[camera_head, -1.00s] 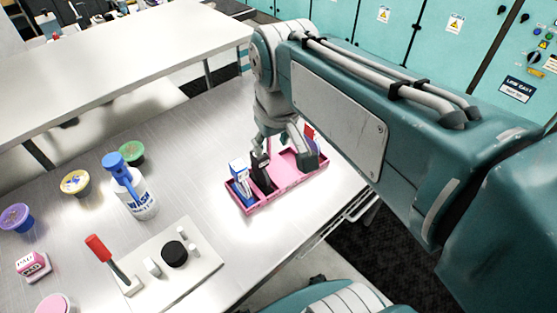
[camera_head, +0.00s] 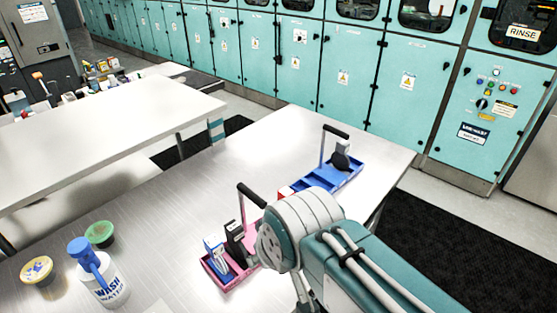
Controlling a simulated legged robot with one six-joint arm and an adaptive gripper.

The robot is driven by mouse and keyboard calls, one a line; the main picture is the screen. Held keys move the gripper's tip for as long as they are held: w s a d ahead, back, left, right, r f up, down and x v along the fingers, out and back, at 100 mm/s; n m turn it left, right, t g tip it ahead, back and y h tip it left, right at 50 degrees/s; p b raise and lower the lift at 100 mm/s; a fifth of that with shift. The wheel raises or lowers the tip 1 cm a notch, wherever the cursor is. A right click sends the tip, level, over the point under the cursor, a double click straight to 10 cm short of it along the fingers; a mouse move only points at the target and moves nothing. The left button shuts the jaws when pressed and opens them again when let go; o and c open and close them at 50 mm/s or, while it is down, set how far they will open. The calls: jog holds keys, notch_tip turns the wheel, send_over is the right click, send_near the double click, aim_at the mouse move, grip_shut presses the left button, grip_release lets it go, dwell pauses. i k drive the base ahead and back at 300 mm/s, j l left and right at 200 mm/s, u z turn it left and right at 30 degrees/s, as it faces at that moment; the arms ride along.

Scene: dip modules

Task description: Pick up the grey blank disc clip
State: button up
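I cannot clearly pick out a grey blank disc clip. A dark round-headed piece (camera_head: 340,161) stands in the blue caddy (camera_head: 349,181) at the back right of the table, beside a pale upright piece; it is too small to tell whether it is the clip. The pink caddy (camera_head: 222,283) stands nearer, partly hidden by my arm, and holds a blue-and-white item (camera_head: 214,255) and a black upright item (camera_head: 237,240). My gripper is hidden, so its fingers and anything in them do not show.
A wash bottle (camera_head: 101,281), a green-lidded pot (camera_head: 100,234) and a yellow-lidded pot (camera_head: 37,271) stand at the front left. Both caddies have tall dark handles. The table's middle left is clear. A second table (camera_head: 100,140) and teal cabinets (camera_head: 345,100) lie beyond.

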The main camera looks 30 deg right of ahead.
aim_at(340, 162)
jog(key=z, duration=1.25)
jog(key=i+l+u, duration=0.3)
jog(key=i+l, duration=0.15)
jog(key=i+l+u, duration=0.15)
jog(key=l, duration=0.3)
jog(key=i+l+u, duration=0.3)
jog(key=l, duration=0.4)
jog(key=i, duration=0.1)
